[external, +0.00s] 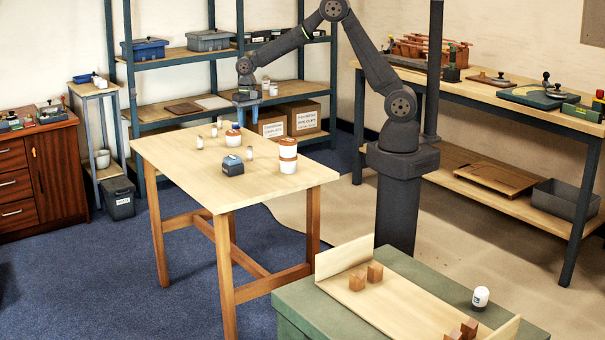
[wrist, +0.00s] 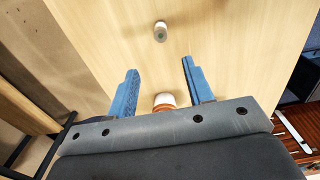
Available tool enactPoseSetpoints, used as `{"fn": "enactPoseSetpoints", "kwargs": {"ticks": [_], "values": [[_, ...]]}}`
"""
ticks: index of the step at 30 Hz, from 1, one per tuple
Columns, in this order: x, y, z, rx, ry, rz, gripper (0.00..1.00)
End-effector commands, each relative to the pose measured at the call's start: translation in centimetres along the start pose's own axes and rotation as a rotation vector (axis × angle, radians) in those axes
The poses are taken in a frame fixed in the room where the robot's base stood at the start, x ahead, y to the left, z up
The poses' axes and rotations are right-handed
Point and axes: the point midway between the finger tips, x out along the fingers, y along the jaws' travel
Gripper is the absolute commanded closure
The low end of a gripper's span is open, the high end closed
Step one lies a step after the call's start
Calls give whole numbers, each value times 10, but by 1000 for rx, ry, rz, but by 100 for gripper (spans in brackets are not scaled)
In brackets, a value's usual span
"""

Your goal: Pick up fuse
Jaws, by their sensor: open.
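Several small pale cylinders with grey ends, fuse-like, stand on the wooden table: one at its left (external: 200,142), one behind it (external: 214,131), and one nearer the middle (external: 249,153). I cannot tell which is the fuse meant. In the wrist view, one small cylinder (wrist: 160,32) stands alone on the wood, beyond my fingertips and roughly centred between them. My gripper (wrist: 157,64) has its two blue fingers spread with nothing clasped. In the external view my gripper (external: 239,121) hangs pointing down over the table's far side, close to an orange-brown and white jar (external: 233,138).
A taller white and brown jar (external: 288,156) and a dark blue-grey box (external: 233,165) stand on the table (external: 180,165). In the wrist view a white and orange-brown jar (wrist: 164,101) is partly hidden by my gripper body. The table's front is clear.

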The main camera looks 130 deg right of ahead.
Motion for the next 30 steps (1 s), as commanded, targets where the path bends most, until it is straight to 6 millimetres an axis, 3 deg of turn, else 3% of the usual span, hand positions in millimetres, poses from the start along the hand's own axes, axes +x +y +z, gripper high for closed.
{"fn": "enactPoseSetpoints", "kwargs": {"ticks": [3,9,20,27,30], "values": [[28,0,1,0,-3,3,53],[66,0,1,1,-3,2,53],[90,-2,4,0,-1,1,53],[125,-3,10,0,-1,1,53],[131,-4,10,1,0,0,53]]}}
